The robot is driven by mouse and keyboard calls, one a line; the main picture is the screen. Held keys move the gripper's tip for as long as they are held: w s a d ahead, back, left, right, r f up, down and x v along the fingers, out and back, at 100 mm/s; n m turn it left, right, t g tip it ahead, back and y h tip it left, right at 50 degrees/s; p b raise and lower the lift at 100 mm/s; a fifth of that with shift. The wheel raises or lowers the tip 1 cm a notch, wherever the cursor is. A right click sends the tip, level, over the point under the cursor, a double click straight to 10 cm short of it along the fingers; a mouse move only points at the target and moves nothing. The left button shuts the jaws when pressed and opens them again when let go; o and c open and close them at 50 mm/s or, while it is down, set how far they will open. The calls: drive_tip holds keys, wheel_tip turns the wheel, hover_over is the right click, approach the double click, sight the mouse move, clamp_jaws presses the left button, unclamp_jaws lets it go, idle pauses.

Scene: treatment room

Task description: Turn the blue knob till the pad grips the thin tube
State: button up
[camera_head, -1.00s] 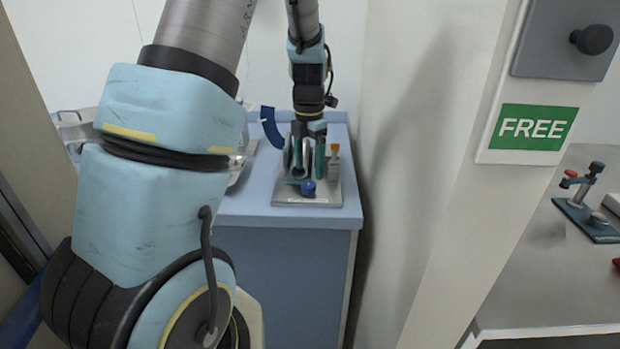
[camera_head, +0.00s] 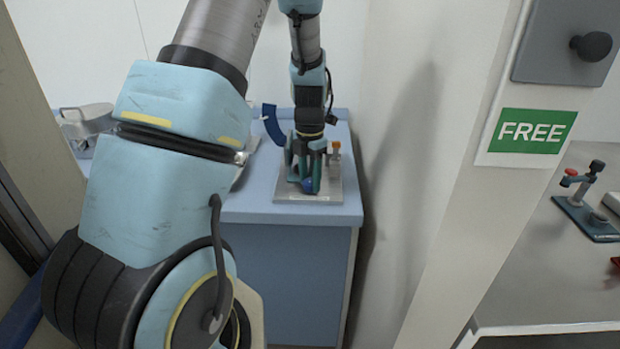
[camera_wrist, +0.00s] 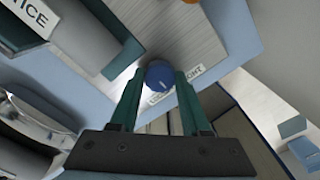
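The blue knob (camera_wrist: 159,75) shows in the wrist view between the two green fingertips of my gripper (camera_wrist: 160,82). The fingers stand apart, one on each side of it, and whether they touch it is hard to tell. In the head view the knob (camera_head: 308,186) is partly covered by my gripper (camera_head: 312,184), which points down over the front of a light grey base plate (camera_head: 328,196). The base plate also shows in the wrist view (camera_wrist: 200,45). I cannot make out the pad or the thin tube; my gripper hides much of the fixture.
The base plate rests on a blue cabinet top (camera_head: 245,210) near its right edge, close to a white wall (camera_head: 390,110). An orange-topped item (camera_head: 336,150) and a dark blue curved piece (camera_head: 271,125) are close to my gripper. A metal tray (camera_head: 245,158) is at left.

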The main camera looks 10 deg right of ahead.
clamp_jaws()
